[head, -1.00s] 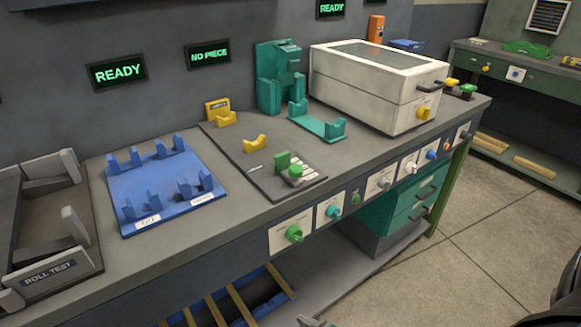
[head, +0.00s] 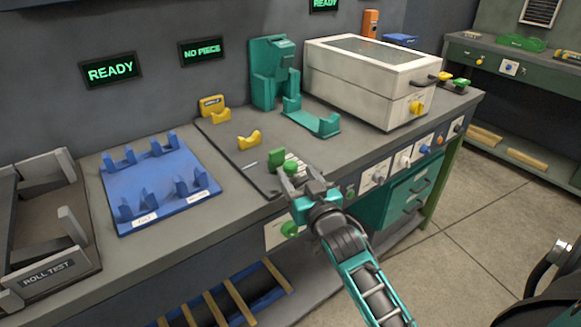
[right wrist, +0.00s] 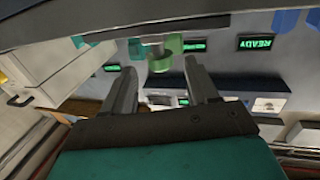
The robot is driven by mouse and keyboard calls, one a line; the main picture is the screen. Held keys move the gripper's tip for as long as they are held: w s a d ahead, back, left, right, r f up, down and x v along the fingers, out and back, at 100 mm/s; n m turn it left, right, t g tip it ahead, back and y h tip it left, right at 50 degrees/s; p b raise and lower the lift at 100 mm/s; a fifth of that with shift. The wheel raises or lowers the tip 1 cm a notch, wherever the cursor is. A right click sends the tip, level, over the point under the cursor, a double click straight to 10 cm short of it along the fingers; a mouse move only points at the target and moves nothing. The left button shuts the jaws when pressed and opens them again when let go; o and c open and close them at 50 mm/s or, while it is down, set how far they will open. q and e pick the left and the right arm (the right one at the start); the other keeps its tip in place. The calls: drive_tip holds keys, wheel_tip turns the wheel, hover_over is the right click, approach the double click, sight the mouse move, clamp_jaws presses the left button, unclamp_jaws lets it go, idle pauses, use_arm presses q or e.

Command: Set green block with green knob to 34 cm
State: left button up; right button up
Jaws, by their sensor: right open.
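The small green block (head: 276,158) stands on the dark plate on the bench. The round green knob (head: 291,168) is just beside it, to the right and nearer the front edge. My right gripper (head: 300,179) is open at the knob, coming from the front of the bench. In the right wrist view, which is upside down, the knob (right wrist: 160,64) shows beyond the open fingers and between their lines, with the green block (right wrist: 175,43) behind it. Contact cannot be told. The pale scale strips are partly hidden and no figures are readable. My left gripper is not in view.
The blue rack (head: 160,190) is to the left, and a white box (head: 370,80) is at the back right. Another green knob (head: 289,229) is on the bench front below my gripper.

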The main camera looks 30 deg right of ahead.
sight(293, 171)
drive_tip(key=shift+w+d, duration=0.25)
drive_tip(key=shift+w, duration=0.95)
drive_tip(key=shift+w+d, duration=0.2)
drive_tip(key=shift+w, duration=1)
drive_tip(key=shift+c, duration=0.3)
clamp_jaws()
